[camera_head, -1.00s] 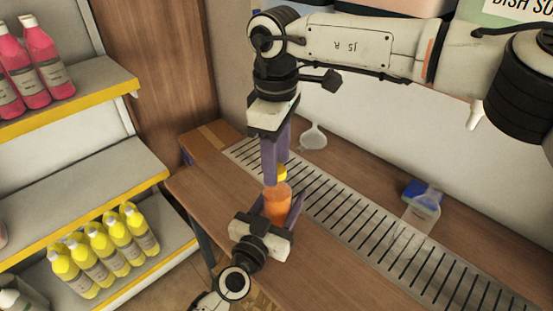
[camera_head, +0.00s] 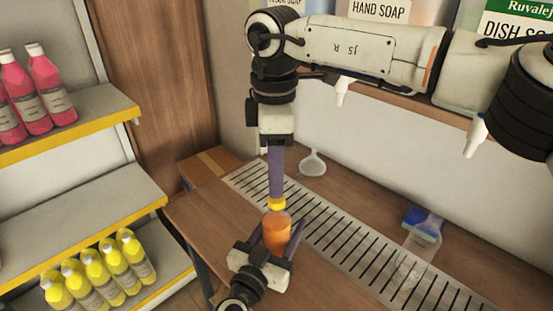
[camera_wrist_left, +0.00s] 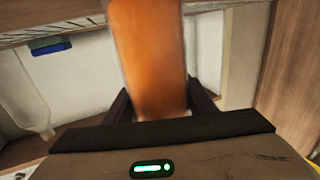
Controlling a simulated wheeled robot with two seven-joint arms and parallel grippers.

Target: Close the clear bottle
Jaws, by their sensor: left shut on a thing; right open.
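A clear bottle with orange contents (camera_head: 277,232) stands roughly upright between the fingers of my left gripper (camera_head: 277,240), which is shut on it. In the left wrist view the orange bottle (camera_wrist_left: 150,60) fills the middle between the dark fingers (camera_wrist_left: 162,100); its top is out of that view. A yellow cap (camera_head: 277,204) shows at the bottle's top; I cannot tell whether it is seated. My right gripper (camera_head: 276,194) points straight down from above, open, with its fingers around or just over the cap. Its fingers appear edge-on, one hiding the other.
A metal grate (camera_head: 340,245) runs along the wooden counter (camera_head: 205,225). A clear funnel-like item (camera_head: 313,163) and a blue-topped container (camera_head: 423,222) lie beyond. Shelves with pink bottles (camera_head: 50,90) and yellow bottles (camera_head: 100,270) stand left. Dispensers line the wall.

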